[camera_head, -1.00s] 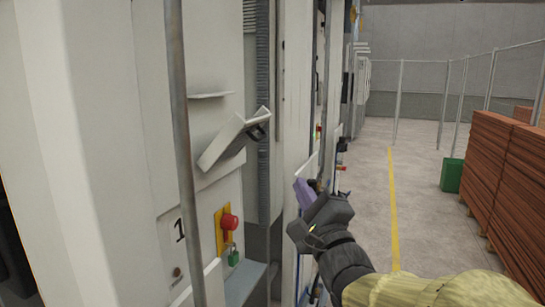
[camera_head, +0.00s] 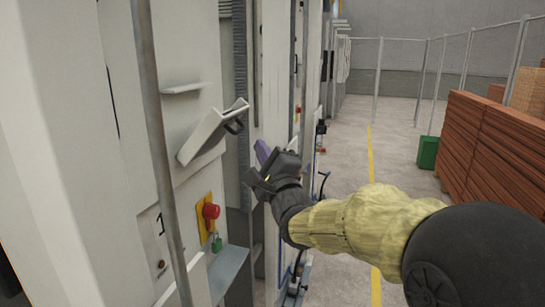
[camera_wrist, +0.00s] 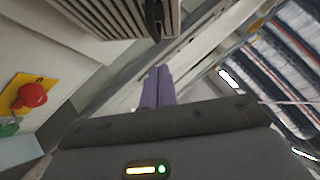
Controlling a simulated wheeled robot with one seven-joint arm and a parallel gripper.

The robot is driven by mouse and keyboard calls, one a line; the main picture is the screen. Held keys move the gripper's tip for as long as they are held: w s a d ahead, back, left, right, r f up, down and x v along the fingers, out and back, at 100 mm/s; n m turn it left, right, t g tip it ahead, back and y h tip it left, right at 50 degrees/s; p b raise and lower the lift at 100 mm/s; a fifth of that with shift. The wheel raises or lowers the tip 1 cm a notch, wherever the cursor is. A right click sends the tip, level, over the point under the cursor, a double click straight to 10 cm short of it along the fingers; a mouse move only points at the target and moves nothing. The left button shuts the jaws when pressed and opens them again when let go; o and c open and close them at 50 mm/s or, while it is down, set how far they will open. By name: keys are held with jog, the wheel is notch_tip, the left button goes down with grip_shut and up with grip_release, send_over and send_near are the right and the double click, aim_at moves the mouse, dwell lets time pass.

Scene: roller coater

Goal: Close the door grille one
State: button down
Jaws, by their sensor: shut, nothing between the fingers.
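A pale flap (camera_head: 212,132) with a dark handle (camera_head: 236,127) juts out tilted from the white machine wall, above the number 1. It looks like the door grille, standing open. In the wrist view a ribbed grille panel (camera_wrist: 100,14) with a dark handle (camera_wrist: 157,18) fills the top left; it seems to be the same part. My gripper (camera_head: 263,151) is just right of and slightly below the flap in the head view, apart from it. Its purple fingers (camera_wrist: 158,88) are together and empty, pointing toward the machine.
A grey post (camera_head: 158,140) stands in front at left. A crank handle (camera_head: 323,182) is farther right. The aisle (camera_head: 400,150) is open; brown stacks (camera_head: 490,145) line its right.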

aim_at(245, 129)
jog(key=a+r, duration=0.1)
jog(key=a+r+p, duration=0.1)
jog(key=shift+w+a, duration=0.35)
jog(key=shift+a, duration=0.05)
jog(key=shift+w+d, duration=0.1)
jog(key=shift+w, duration=0.1)
